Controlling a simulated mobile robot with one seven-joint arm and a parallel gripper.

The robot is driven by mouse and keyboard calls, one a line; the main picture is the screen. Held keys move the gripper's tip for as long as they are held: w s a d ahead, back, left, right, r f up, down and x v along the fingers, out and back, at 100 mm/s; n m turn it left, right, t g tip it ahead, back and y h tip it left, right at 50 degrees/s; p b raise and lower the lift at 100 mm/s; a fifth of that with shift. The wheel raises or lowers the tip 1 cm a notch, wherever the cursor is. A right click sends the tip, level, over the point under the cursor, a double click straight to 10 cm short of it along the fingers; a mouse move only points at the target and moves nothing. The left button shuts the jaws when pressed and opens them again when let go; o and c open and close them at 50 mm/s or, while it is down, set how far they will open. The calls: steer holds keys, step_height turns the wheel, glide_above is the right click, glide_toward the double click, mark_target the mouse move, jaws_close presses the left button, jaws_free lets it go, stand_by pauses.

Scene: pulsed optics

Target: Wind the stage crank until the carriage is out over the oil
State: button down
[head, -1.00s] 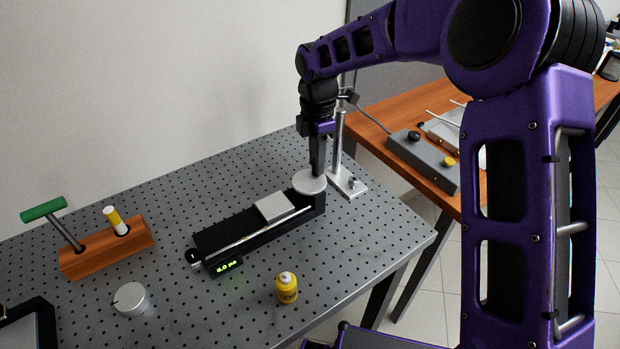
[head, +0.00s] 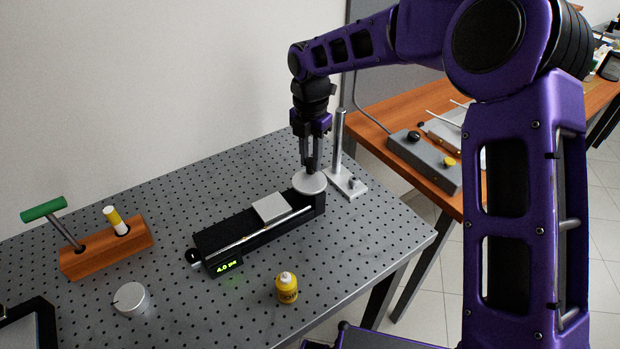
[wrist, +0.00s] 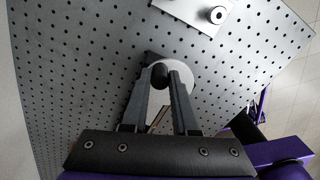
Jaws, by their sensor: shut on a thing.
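The black linear stage (head: 232,236) lies on the perforated table, with a silver screw along its front side. Its light grey carriage (head: 271,207) sits towards the right end of the rail. The round silver crank disc (head: 310,183) is at the stage's right end. My gripper (head: 309,168) points down over the disc and is shut on the dark crank knob, which shows between the fingers in the wrist view (wrist: 159,73). A green readout (head: 227,267) on the stage's left front seems to read 4.0. The yellow oil bottle (head: 287,289) stands upright in front of the stage, apart from it.
A silver post on a base plate (head: 346,184) stands close right of the crank. A wooden block (head: 106,249) holds a green-handled tool and a yellow-white piece. A silver knob (head: 131,299) sits at front left. A wooden bench is behind right.

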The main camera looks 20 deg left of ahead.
steer(key=shift+a, duration=0.1)
steer(key=n, duration=0.3)
steer(key=a+n, duration=0.1)
steer(key=n, duration=0.1)
steer(key=shift+s+a+n, duration=0.1)
steer(key=shift+s+n, duration=0.2)
steer(key=shift+s, duration=0.05)
jaws_free()
